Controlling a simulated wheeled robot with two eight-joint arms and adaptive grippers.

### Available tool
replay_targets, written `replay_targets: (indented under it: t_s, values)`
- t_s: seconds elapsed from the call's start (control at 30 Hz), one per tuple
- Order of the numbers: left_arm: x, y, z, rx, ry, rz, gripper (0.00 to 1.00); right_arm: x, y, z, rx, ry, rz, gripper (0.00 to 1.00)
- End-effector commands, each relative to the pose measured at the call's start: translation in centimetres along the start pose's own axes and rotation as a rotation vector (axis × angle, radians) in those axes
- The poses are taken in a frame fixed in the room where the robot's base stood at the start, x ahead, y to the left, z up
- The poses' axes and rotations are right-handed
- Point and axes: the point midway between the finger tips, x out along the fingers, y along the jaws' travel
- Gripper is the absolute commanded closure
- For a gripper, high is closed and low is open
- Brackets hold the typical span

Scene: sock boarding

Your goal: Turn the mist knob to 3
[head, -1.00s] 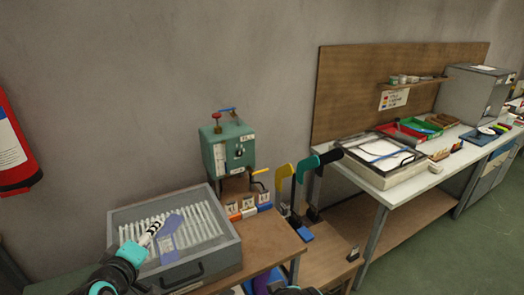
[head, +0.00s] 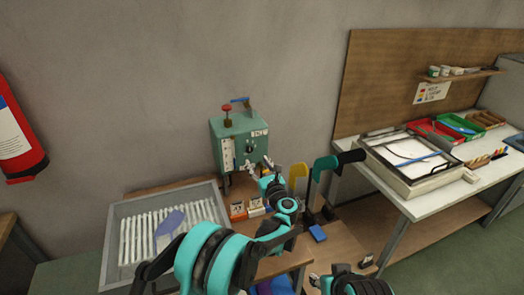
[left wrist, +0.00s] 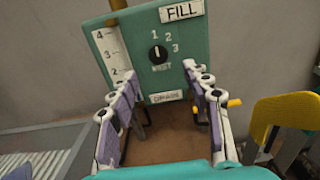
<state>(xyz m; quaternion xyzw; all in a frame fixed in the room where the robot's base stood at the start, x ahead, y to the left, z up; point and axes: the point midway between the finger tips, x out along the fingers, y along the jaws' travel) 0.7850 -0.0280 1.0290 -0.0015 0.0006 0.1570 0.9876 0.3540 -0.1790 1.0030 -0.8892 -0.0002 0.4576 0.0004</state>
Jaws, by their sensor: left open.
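The green box (head: 228,128) stands against the wall in the head view. In the left wrist view its front (left wrist: 110,48) carries a black mist knob (left wrist: 158,54) with a white pointer line. The numbers 1, 2 and 3 curve around the knob's top and right; the pointer stands about upright, near the 1. My left gripper (head: 261,165) is open and empty in front of the box. Its fingers (left wrist: 160,85) stand either side of the knob, apart from it and a little lower in the picture. My right gripper (head: 316,281) shows only partly at the bottom edge.
FILL (left wrist: 181,10) and DRAIN (left wrist: 166,97) labels flank the knob above and below. A yellow lever (left wrist: 234,103) sticks out at right. A grey tray (head: 108,245) stands left; yellow (head: 298,176) and teal (head: 322,168) boards stand right.

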Motion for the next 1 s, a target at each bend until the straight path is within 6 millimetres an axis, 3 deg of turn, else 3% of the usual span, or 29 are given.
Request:
replay_targets:
  t_s: [0.4,0.8,0.87,1.0]
  values:
    - [6.3,0.1,-0.1,0.003,-0.001,0.000,0.51,1.4,0.0,1.0,0.000,0.000,0.000,0.60]
    - [7.3,0.1,0.1,0.004,-0.001,-0.001,0.51,1.5,0.0,1.1,0.000,0.000,0.000,0.60]
    - [7.3,0.1,0.1,0.004,-0.001,-0.001,0.64,1.5,0.0,1.1,0.000,0.000,0.000,0.60]
    - [7.3,0.1,0.1,0.004,-0.001,-0.001,1.00,1.5,0.0,1.1,0.000,0.000,0.000,0.60]
